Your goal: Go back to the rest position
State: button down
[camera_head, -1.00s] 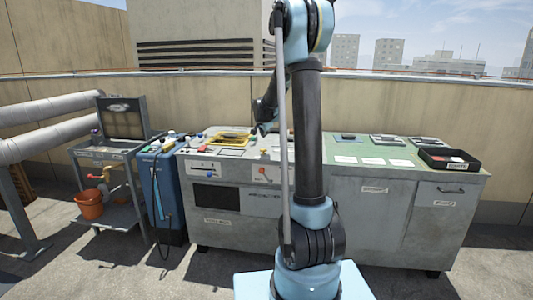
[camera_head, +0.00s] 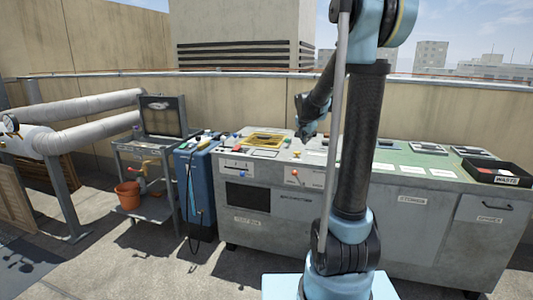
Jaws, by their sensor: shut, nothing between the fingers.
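My arm rises in the middle right of the head view and bends over at the top. Its forearm reaches down and away over the bench. My gripper (camera_head: 304,138) is at its far end, small and dark, above the back of the workbench (camera_head: 285,225). It is shut, with nothing seen in it. The fingertips are too small to make out clearly. A yellow-framed tray (camera_head: 267,140) lies on the bench top just left of my gripper.
A black waste bin (camera_head: 496,175) stands at the bench's right end. Left of the bench are a blue cabinet (camera_head: 196,200), a cart (camera_head: 150,205) with an orange bucket (camera_head: 127,194), and insulated pipes (camera_head: 90,118). Open floor (camera_head: 180,270) lies in front.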

jog(key=s+f+n+g, duration=0.1)
jog(key=s+f+n, duration=0.2)
jog(key=s, duration=1.1)
jog(key=s+f+n+g+y, duration=0.1)
jog(key=s+f, duration=0.4)
jog(key=s, duration=1)
jog(key=s+f+n+g, duration=0.3)
jog(key=s+n, duration=0.2)
jog(key=s, duration=0.9)
jog(key=shift+s+a+f+y, duration=0.15)
jog(key=shift+s+f+y, duration=0.1)
jog(key=shift+f+y, duration=0.15)
jog(key=c, duration=2.1)
grip_release()
jog(key=shift+s+f, duration=0.2)
jog(key=shift+s, duration=0.1)
jog(key=o, duration=0.5)
jog(key=shift+c, duration=0.2)
jog(key=shift+o, duration=0.2)
